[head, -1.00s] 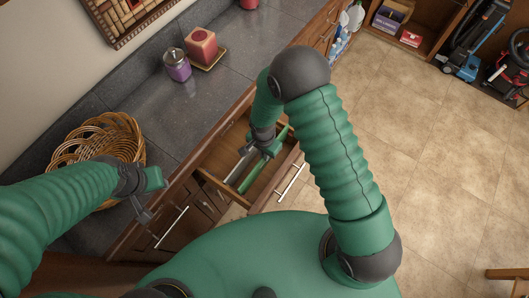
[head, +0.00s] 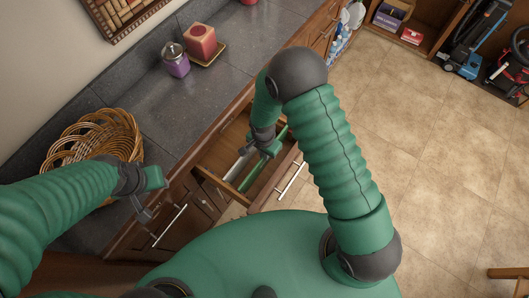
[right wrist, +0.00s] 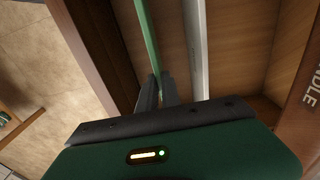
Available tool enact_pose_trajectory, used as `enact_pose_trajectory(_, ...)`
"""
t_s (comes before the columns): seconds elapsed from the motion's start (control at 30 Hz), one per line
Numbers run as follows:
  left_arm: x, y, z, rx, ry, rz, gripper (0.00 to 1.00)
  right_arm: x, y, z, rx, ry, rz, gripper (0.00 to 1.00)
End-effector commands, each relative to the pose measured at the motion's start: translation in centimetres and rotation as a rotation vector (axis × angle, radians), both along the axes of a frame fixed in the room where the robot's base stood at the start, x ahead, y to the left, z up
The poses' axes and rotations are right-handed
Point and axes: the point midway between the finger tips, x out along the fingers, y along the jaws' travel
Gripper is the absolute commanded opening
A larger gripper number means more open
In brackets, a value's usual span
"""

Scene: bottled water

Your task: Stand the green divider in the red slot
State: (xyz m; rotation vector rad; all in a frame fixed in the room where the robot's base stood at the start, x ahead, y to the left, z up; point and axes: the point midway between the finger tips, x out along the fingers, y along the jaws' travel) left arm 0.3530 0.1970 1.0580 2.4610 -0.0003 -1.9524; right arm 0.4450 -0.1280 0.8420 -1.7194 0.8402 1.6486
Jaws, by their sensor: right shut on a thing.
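The green divider (head: 250,176) is a long thin strip inside the open wooden drawer (head: 207,179). In the right wrist view the divider (right wrist: 149,38) runs away from between my fingertips. My right gripper (head: 263,152) is over the drawer and shut on the divider; its fingers (right wrist: 158,92) also show in the wrist view. A pale grey divider (right wrist: 196,45) lies beside the green one, apart from it. I cannot make out a red slot; my arm and gripper hide part of the drawer. My left gripper (head: 142,208) hangs near the counter's front edge, its jaws unclear.
A wicker basket (head: 110,130), a purple jar (head: 175,62) and a red candle (head: 200,40) stand on the dark counter (head: 175,110). The drawer's front panel (right wrist: 97,45) borders the divider closely.

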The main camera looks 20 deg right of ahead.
Motion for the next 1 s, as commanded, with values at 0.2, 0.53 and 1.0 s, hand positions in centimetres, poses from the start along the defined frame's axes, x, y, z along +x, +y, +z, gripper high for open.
enact_pose_trajectory(0.2, 0.0, 0.0, -0.5, 0.000, 0.000, 0.000, 0.36, 0.0, 0.0, -0.7, 0.000, 0.000, 0.000, 0.00)
enact_pose_trajectory(0.53, 0.0, 0.0, -1.2, 0.000, 0.000, 0.000, 0.36, 0.0, 0.0, -1.5, 0.001, -0.001, 0.000, 0.00)
enact_pose_trajectory(1.0, 0.0, 0.0, -1.3, 0.000, 0.000, 0.000, 0.36, 0.0, 0.0, -1.6, 0.000, 0.000, 0.000, 0.33)
